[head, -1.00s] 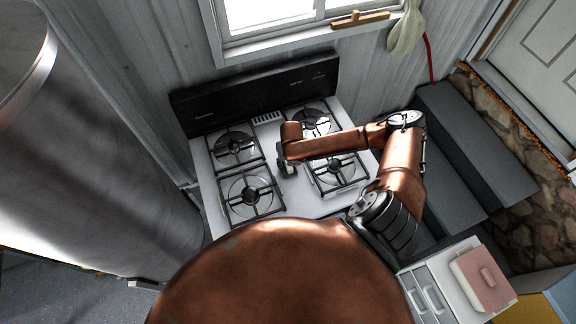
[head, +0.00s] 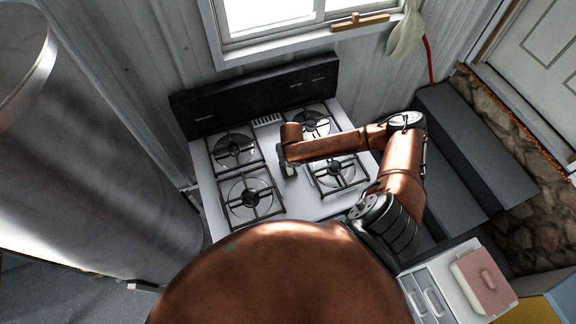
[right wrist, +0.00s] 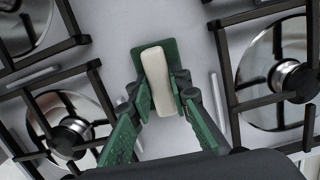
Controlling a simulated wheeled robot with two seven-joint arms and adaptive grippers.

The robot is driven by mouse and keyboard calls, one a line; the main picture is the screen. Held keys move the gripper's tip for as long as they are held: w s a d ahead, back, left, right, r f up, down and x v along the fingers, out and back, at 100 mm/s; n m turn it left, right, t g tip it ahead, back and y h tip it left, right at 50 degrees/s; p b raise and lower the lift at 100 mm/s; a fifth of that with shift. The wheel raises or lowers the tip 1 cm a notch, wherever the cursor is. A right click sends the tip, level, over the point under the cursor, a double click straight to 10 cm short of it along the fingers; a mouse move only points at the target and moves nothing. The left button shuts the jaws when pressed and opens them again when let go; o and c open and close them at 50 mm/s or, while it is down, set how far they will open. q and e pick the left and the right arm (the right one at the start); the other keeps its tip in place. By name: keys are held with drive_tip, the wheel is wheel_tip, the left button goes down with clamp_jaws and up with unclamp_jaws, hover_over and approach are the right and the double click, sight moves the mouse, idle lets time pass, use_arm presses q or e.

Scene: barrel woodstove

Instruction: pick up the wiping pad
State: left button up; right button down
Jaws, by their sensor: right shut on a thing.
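The wiping pad (right wrist: 157,75) has a cream block-shaped handle on a flat green base. It shows in the right wrist view over the white stovetop, between the burner grates. My right gripper (right wrist: 163,100) has its green-faced fingers on either side of the handle and is shut on it. In the head view the right gripper (head: 288,170) is small and points down at the middle of the stove, and the pad is mostly hidden there. Whether the pad touches the stovetop I cannot tell. My left gripper is not in view.
The stove (head: 297,206) has black burner grates on both sides of the gripper and a dark back panel (head: 255,93) behind. A large metal cylinder (head: 90,160) stands at left. A pink-lidded box (head: 482,280) sits on a white drawer unit at lower right. Dark steps (head: 480,150) lie right.

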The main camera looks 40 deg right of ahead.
drive_tip(key=shift+w+r, duration=0.1)
drive_tip(key=shift+r, duration=0.3)
drive_tip(key=s+a+r+b, duration=0.3)
drive_tip(key=s+a+r, duration=0.4)
drive_tip(key=a+r, duration=0.4)
drive_tip(key=shift+s+a+r+b, duration=0.2)
drive_tip(key=shift+a+r+b, duration=0.2)
drive_tip(key=shift+a, duration=0.1)
drive_tip(key=c, duration=2.3)
unclamp_jaws()
clamp_jaws()
